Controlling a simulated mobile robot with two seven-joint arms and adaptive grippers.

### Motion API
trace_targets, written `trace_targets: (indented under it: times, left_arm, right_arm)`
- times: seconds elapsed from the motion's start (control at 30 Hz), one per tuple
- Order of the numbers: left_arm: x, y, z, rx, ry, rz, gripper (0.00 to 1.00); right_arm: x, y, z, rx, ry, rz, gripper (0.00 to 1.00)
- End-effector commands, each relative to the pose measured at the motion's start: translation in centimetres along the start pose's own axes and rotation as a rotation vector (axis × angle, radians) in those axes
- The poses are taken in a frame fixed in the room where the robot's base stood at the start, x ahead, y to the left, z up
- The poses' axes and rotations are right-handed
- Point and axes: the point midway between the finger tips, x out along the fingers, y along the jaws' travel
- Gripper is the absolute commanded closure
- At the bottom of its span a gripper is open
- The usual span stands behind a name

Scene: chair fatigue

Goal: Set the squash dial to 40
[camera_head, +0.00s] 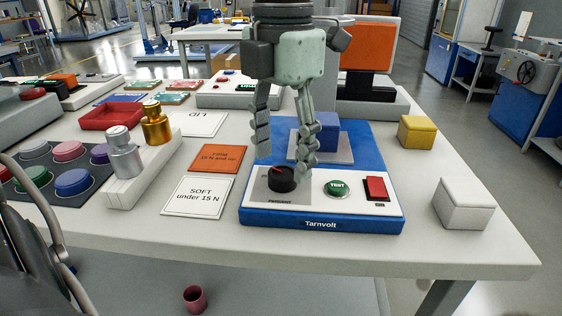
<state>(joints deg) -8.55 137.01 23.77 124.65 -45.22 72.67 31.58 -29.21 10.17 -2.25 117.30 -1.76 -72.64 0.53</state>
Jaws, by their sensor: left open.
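The dial (283,182) is a black round knob with a red pointer mark on top. It sits on the left part of the white front panel of the blue Tarnvolt machine (322,224). My left gripper (284,161) points down just above and behind the dial, its two fingers apart, with nothing held between them. The fingertips partly cover the far side of the dial, and I cannot tell whether they touch it. The scale and the dial's setting are too small to read. My right gripper is not in view.
Right of the dial are a green TEST button (337,188) and a red switch (376,188). A blue block (325,137) stands behind. A yellow box (417,132) and a white box (464,204) stand at right.

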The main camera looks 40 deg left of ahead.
Motion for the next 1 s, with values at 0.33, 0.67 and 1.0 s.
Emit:
trace_targets:
  times: [0.33,0.67,1.0]
  left_arm:
    - [2.3,0.0,0.0,-0.001,-0.001,-0.002,0.44]
    - [2.2,0.0,0.0,-0.001,-0.001,-0.002,0.65]
    - [2.2,0.0,0.1,0.002,-0.002,-0.002,0.94]
  right_arm:
    - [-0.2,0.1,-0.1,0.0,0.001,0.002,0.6]
    - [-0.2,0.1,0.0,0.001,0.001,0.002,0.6]
    - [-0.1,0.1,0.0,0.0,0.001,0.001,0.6]
